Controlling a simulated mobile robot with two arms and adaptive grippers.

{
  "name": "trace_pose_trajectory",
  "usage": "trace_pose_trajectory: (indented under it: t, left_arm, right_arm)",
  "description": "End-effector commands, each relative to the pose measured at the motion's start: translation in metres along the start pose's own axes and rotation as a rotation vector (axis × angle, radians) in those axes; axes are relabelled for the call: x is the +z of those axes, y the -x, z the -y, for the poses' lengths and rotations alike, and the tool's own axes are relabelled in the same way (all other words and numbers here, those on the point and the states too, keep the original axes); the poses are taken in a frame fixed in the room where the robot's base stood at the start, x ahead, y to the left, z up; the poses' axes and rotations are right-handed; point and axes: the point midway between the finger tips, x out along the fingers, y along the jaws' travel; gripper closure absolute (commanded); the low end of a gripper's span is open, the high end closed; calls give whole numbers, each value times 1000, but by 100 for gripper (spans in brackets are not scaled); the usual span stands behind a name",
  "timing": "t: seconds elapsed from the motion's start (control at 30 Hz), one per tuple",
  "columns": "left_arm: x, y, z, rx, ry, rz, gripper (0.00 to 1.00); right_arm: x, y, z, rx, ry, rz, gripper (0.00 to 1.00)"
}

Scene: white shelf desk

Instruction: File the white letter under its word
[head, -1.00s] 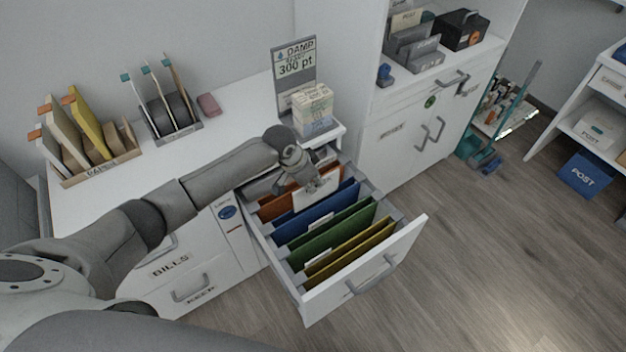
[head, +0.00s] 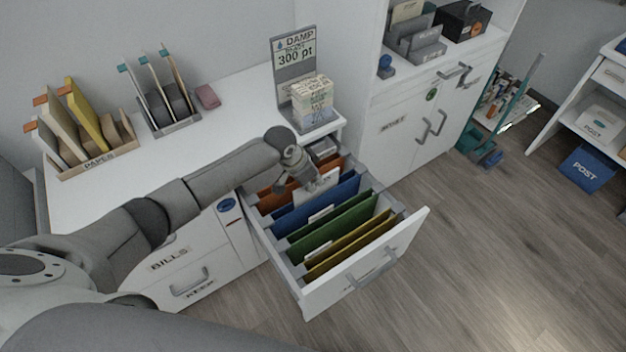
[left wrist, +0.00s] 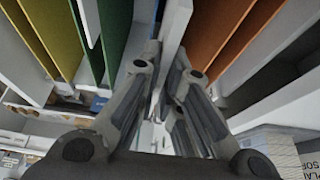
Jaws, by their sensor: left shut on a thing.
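The white letter (head: 318,186) is upright in my left gripper (head: 303,179), over the open drawer (head: 368,268). It is between the orange folder (head: 272,200) and the blue folder (head: 340,195), and its lower part seems hidden behind the blue one. Green (head: 340,226) and yellow (head: 350,248) folders hang nearer the drawer front. In the left wrist view the fingers are closed on the letter (left wrist: 174,30), with the orange folder (left wrist: 212,30) on the right and green (left wrist: 113,35) and yellow (left wrist: 52,38) on the left. Words on letter and tabs are too small to read. My right gripper is out of view.
A papers rack (head: 98,163) and another rack (head: 177,128) stand further left. The floor right of the drawer is clear.

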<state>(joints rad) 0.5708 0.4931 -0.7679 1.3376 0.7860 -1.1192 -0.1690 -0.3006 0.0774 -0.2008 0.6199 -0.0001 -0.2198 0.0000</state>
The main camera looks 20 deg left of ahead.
Motion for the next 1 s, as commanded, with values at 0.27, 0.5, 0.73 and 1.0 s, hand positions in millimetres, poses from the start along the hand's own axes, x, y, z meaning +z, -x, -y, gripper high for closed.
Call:
trace_pose_trajectory:
  t: [0.27,0.5,0.73,1.0]
  left_arm:
    - [0,0,0,0,0,0,73]
    - [0,0,0,0,0,0,68]
    - [0,8,1,-1,0,1,68]
    - [0,53,1,-2,-1,-1,68]
  right_arm:
    - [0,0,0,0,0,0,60]
    - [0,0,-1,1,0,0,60]
    - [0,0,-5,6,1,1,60]
    - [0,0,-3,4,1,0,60]
